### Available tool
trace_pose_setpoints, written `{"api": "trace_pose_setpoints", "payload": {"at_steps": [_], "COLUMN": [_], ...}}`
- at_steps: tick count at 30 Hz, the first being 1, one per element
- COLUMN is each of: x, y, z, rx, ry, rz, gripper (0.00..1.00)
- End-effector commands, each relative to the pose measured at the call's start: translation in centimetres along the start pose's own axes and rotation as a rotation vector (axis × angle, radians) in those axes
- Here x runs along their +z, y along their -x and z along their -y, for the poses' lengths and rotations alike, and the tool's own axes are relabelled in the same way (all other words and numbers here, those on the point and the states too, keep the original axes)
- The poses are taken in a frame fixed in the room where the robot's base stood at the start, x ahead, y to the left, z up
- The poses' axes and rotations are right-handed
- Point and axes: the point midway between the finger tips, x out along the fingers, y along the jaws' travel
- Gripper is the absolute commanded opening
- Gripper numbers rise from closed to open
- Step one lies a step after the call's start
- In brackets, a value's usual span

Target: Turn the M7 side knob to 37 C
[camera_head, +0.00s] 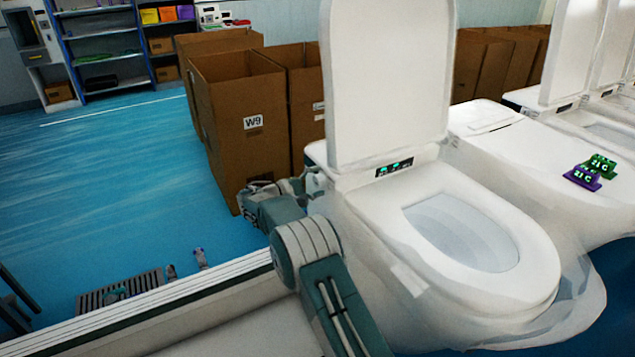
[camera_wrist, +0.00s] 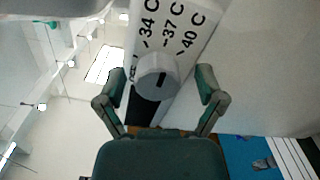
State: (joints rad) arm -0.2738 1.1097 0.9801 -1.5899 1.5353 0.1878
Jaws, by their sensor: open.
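In the wrist view a round grey side knob (camera_wrist: 157,76) sits on a white panel (camera_wrist: 205,18) printed with 34 C, 37 C and 40 C. A short dark mark shows on the knob's face; I cannot tell which end is its pointer. A further small label at the knob's left is partly hidden. My gripper (camera_wrist: 160,84) is open, with one finger on each side of the knob and visible gaps to it. In the head view my gripper (camera_head: 312,184) is beside the left rear of the white toilet (camera_head: 375,205), lid raised; the knob is hidden there.
Cardboard boxes (camera_head: 235,110), one marked W9, stand close behind my arm. A small display (camera_head: 394,168) glows green on the toilet. Purple (camera_head: 582,178) and green (camera_head: 602,165) tags reading 21 C rest on the neighbouring unit. Blue floor (camera_head: 110,190) is open at left.

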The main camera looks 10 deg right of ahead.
Motion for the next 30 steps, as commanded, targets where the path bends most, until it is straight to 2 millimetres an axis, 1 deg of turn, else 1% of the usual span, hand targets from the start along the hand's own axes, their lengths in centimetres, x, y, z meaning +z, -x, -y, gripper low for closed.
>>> {"api": "trace_pose_setpoints", "payload": {"at_steps": [5, 8, 18, 21, 25, 30], "x": [0.0, -0.1, -0.2, -0.2, -0.2, -0.2], "y": [0.4, 1.7, 8.6, 10.2, 11.5, 12.0], "z": [-0.1, -0.1, 0.1, 0.1, 0.1, 0.1], "rx": [0.001, 0.002, 0.002, 0.001, 0.001, 0.0], "ry": [0.0, 0.0, 0.001, 0.001, 0.001, 0.001], "rz": [-0.001, -0.002, -0.003, -0.003, 0.0, 0.0], "gripper": [0.88, 0.88, 0.88, 0.88, 0.88, 0.88]}}
